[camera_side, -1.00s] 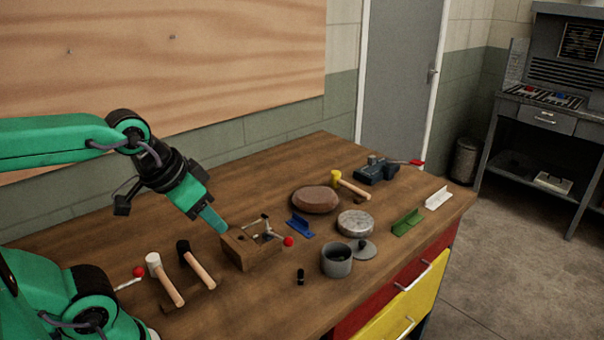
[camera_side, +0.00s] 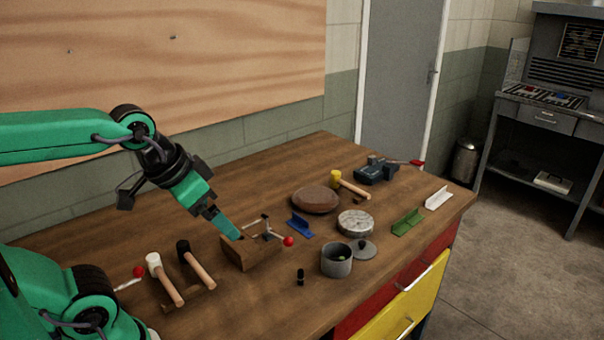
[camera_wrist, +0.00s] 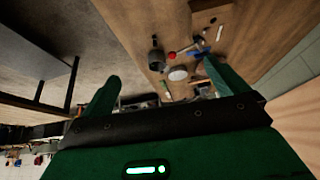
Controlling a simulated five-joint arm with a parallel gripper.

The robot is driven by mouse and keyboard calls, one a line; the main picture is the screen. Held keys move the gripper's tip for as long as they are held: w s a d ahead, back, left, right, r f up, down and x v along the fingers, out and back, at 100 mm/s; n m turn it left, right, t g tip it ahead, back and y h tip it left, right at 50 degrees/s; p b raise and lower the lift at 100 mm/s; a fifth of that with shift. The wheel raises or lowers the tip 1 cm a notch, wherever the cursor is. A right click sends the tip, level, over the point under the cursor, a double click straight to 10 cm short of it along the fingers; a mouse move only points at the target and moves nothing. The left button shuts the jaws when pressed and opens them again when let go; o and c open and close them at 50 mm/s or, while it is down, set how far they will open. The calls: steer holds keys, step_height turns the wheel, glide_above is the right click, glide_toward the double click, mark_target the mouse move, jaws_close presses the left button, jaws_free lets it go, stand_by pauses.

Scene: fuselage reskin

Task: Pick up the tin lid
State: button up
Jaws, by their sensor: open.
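The tin lid (camera_side: 364,250) is a small grey disc with a knob on top. It lies on the bench beside the open grey tin (camera_side: 337,260), close to its right side. My gripper (camera_side: 227,225) is above the wooden block with the clamp, well to the left of the lid and apart from it. In the wrist view my gripper (camera_wrist: 160,72) has its two green fingers spread wide with nothing between them at the tips. The tin (camera_wrist: 156,60) shows there as a dark cup; the lid is too small to make out surely.
The wooden block (camera_side: 254,256) has a red-knobbed clamp. A round metal disc (camera_side: 355,223) lies just behind the lid. A blue bracket (camera_side: 300,226), green bracket (camera_side: 407,222), brown oval pad (camera_side: 315,199) and two mallets (camera_side: 165,280) lie around. The bench's front edge is near the tin.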

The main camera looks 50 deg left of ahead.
steer(key=w+r+m+g, duration=0.1)
steer(key=w+r+m, duration=0.2)
steer(key=w+m, duration=0.5)
steer(key=m+g, duration=0.5)
steer(key=m, duration=1.1)
glide_above(362, 241)
step_height(362, 241, down, 19)
steer(key=shift+s+d+f, duration=0.1)
steer(key=shift+d+f, duration=0.05)
steer(key=shift+f, duration=0.05)
steer(key=shift+w+f, duration=0.2)
steer(key=shift+f, duration=1.55)
steer(key=shift+s+f, duration=0.1)
steer(key=shift+f, duration=2.5)
